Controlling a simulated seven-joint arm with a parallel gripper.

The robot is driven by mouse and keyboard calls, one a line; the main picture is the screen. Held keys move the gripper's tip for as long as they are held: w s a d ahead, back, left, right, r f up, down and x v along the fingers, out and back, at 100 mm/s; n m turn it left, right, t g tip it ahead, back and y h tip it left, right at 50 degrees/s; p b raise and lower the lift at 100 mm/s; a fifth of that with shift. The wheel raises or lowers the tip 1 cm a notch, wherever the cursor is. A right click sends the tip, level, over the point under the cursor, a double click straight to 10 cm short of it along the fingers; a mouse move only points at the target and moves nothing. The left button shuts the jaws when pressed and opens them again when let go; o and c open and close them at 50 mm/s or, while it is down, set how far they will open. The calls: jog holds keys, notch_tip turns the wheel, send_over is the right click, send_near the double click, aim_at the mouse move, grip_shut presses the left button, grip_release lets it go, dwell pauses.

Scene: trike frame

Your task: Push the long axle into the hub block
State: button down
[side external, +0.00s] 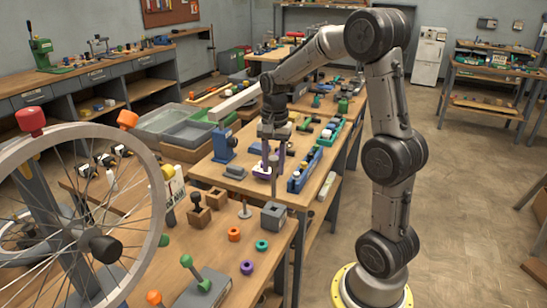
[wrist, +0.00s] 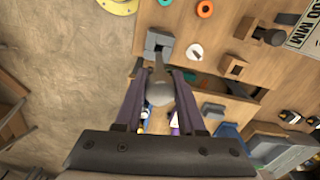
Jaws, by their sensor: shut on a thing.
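The hub block, a grey cube (side external: 273,215), sits near the right edge of the front table. In the wrist view the grey block (wrist: 158,42) lies just beyond my fingertips. My gripper (side external: 271,150) is above the block, pointing down. In the wrist view my gripper (wrist: 158,72) is shut on a grey rod with a thick rounded near end, the long axle (wrist: 161,92). The axle (side external: 274,178) looks upright, with its thin lower end at the top of the block. I cannot tell whether the tip is inside the hole.
A spoked wheel (side external: 75,225) stands at the left. Orange (side external: 234,234), green (side external: 262,245) and purple (side external: 247,267) rings lie in front of the block. A small light-coloured knobbed part (side external: 245,209) and wooden blocks (side external: 199,217) are to its left. A tool-covered table is behind.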

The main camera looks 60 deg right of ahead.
aim_at(274, 192)
jog(key=shift+f, duration=1.45)
jog(key=shift+f, duration=3.35)
dwell(0.4)
jog(key=shift+c, duration=2.1)
grip_release()
notch_tip(274, 192, up, 14)
jog(key=shift+s+f, duration=0.1)
jog(key=shift+s, duration=0.05)
